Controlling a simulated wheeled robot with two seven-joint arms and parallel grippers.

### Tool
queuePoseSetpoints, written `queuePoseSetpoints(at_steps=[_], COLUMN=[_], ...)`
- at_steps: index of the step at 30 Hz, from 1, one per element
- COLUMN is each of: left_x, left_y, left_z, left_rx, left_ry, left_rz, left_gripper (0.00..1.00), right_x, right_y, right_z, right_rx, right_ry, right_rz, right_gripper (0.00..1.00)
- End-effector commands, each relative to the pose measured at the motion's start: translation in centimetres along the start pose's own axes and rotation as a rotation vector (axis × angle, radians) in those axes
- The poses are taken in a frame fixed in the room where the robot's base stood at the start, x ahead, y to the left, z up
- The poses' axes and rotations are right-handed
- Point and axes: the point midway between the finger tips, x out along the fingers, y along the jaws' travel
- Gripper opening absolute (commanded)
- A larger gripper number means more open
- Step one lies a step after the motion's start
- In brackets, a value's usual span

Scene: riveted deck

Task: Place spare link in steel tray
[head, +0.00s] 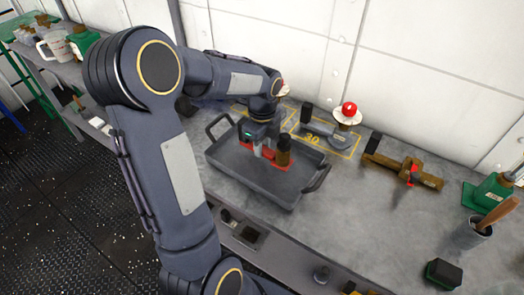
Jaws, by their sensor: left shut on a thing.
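The steel tray (225,163) is a dark grey, shallow tray with raised handles at its ends, on the bench in the middle of the head view. My left gripper (266,150) is over the tray, pointing down, shut on a brown part with a black end (284,151). This part looks like the spare link, but the gripper hides much of it. Red pieces show beside the fingers. I cannot tell whether the part touches the tray floor. My right gripper is not in view.
A grey link-like part (325,134) lies in a yellow-marked area behind the tray, near a red button (349,110). A brown part with a red clip (404,168) lies to the right. A black block (443,273) sits at front right. Bench right of the tray is mostly clear.

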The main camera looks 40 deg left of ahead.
Motion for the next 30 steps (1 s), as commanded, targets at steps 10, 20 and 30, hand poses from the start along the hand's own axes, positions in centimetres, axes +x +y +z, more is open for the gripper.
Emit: queuePoseSetpoints(at_steps=[10, 20, 30], left_x=[3.1, 3.5, 3.5], left_y=[-0.1, 0.0, 0.0], left_z=[0.1, 0.1, 0.1], left_rx=[-0.001, -0.001, -0.001], left_ry=[-0.001, 0.000, 0.000], left_rz=[0.000, 0.001, 0.001], left_gripper=[0.00, 0.30, 0.47], right_x=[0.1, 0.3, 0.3], right_y=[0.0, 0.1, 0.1], right_z=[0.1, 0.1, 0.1], right_rx=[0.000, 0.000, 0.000], right_ry=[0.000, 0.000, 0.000], right_rz=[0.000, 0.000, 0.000], right_gripper=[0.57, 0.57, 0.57])
